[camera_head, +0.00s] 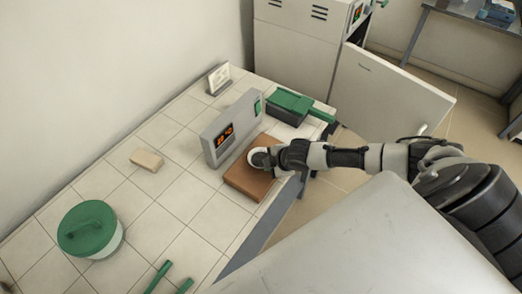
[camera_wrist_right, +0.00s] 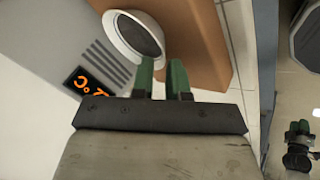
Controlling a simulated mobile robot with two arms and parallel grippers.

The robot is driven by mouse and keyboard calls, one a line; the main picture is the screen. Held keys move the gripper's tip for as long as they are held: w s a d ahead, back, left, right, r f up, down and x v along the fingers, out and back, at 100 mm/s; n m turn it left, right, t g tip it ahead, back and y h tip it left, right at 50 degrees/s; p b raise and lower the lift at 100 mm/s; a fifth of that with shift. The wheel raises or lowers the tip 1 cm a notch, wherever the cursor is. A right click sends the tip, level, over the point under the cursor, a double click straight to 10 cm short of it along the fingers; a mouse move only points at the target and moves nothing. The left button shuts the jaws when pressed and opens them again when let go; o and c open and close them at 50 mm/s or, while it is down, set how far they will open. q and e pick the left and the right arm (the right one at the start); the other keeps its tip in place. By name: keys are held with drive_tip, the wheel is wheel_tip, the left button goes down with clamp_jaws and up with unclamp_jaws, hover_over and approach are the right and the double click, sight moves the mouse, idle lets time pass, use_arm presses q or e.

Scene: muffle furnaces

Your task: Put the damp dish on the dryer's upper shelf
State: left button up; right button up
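A white dish (camera_wrist_right: 119,47) with a dark inside sits on a brown block (camera_head: 247,182) in front of a grey unit with an orange display. It shows partly in the head view (camera_head: 259,158), beside my right gripper (camera_head: 272,157). In the right wrist view, the green fingers of my right gripper (camera_wrist_right: 162,76) stand apart at the dish's near rim; whether they touch it I cannot tell. My left gripper (camera_head: 171,281) shows two separated green fingertips at the bottom edge, with nothing between them. The pale cabinet (camera_head: 292,45), probably the dryer, stands behind with its door (camera_head: 388,88) open; its shelves are hidden.
The display unit (camera_head: 232,128) stands left of the dish. A green-lidded pot (camera_head: 90,228), a tan block (camera_head: 146,160), a small card stand (camera_head: 218,79) and a green-topped dark box (camera_head: 290,108) are on the tiled bench (camera_head: 185,205). The bench's middle front is clear.

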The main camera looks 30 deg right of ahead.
sight(261, 159)
drive_tip(key=shift+x, duration=1.4)
clamp_jaws()
drive_tip(key=shift+r, duration=0.2)
